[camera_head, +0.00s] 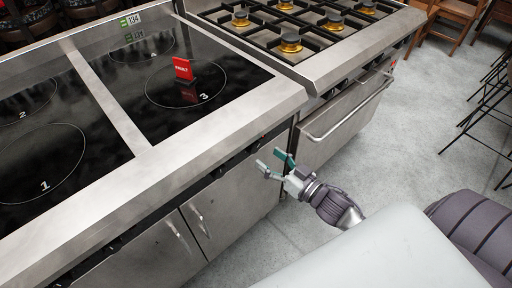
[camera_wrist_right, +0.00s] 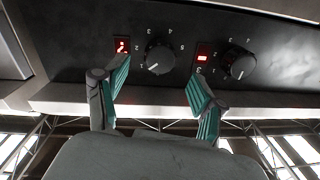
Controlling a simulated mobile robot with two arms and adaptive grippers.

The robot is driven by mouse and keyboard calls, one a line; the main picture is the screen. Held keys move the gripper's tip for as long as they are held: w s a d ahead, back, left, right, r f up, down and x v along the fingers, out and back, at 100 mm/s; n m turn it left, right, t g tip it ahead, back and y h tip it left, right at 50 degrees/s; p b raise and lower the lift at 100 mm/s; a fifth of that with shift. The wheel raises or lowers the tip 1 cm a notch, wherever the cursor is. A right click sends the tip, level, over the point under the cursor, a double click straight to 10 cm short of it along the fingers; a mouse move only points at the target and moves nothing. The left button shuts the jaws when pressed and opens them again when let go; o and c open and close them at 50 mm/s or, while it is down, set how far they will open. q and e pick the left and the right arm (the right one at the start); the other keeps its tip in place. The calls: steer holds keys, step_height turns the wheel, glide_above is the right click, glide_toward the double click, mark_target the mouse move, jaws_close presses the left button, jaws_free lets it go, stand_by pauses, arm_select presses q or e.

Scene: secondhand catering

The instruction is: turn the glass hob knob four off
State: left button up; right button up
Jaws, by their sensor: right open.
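My right gripper (camera_head: 275,164) is open and empty in front of the glass hob's front edge, near its right end. In the right wrist view its two green-padded fingers (camera_wrist_right: 157,80) are spread, with one round dark knob (camera_wrist_right: 159,57) between and beyond the fingertips, apart from them. A second knob (camera_wrist_right: 240,65) lies to the right, outside the fingers. Each has a lit red display (camera_wrist_right: 122,45) on its left. Which knob is number four cannot be told for certain. The glass hob (camera_head: 120,90) shows zones 1, 2 and 3; the far zone's number is hard to read. My left gripper is not in view.
A red sign (camera_head: 183,68) stands on zone 3. A gas range (camera_head: 320,70) with an oven handle (camera_head: 345,112) adjoins on the right. Cupboard doors with handles (camera_head: 197,218) are below the hob. Open grey floor (camera_head: 420,130) lies to the right, with stools beyond.

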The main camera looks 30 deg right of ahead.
mark_target(256, 149)
steer(key=x, duration=0.6)
steer(key=shift+s, duration=0.1)
steer(key=c, duration=1.1)
